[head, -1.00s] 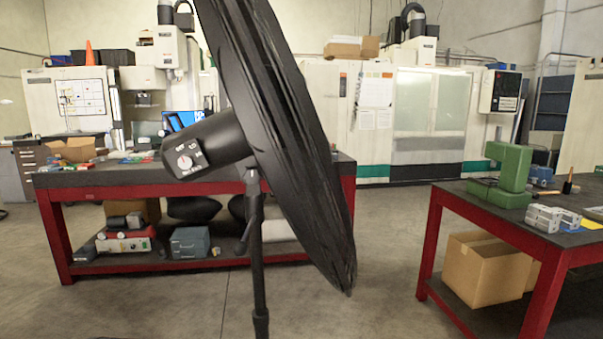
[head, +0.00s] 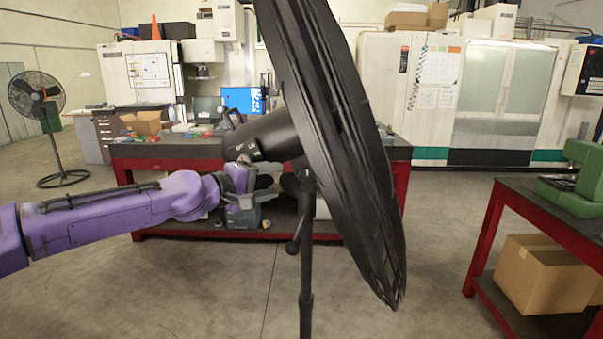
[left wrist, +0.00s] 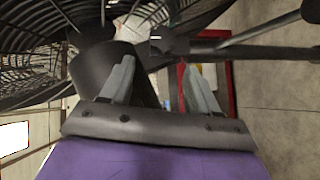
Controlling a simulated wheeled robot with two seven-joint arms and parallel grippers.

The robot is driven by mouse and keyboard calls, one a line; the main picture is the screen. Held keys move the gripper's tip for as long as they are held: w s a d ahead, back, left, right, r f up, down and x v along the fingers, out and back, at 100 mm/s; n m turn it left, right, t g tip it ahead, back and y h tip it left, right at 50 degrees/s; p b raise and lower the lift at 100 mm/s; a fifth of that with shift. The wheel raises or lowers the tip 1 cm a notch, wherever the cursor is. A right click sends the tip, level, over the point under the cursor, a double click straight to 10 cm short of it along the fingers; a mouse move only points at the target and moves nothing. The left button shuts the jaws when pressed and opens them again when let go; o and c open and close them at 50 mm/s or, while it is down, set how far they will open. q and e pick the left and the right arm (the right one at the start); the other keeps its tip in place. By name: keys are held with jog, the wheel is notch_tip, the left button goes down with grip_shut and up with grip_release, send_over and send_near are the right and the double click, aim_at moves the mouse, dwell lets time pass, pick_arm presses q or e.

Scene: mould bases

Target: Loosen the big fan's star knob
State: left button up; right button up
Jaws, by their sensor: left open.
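The big black fan (head: 335,150) stands tilted in the middle of the head view, its motor housing (head: 268,137) to the left of the cage and its pole (head: 307,265) below. My left gripper (head: 262,190) is open just below the housing, left of the upper pole. In the left wrist view, the open jaws (left wrist: 160,72) point toward the fan's neck (left wrist: 168,45), with the housing (left wrist: 95,72) at left. Nothing is visibly gripped. My right gripper is out of view.
A red-framed bench (head: 160,155) stands behind the fan. Another red-framed bench (head: 488,235) is at right, with a cardboard box (head: 545,275) on its lower shelf. A smaller fan (head: 45,115) stands at far left. Open floor surrounds the pole.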

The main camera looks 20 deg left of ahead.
aim_at(304, 176)
pick_arm(q)
jog(key=p+x, duration=0.1)
jog(key=x, duration=0.9)
jog(key=shift+w+d+f+p, duration=0.2)
jog(key=shift+d+p, duration=0.05)
jog(key=shift+p, duration=0.15)
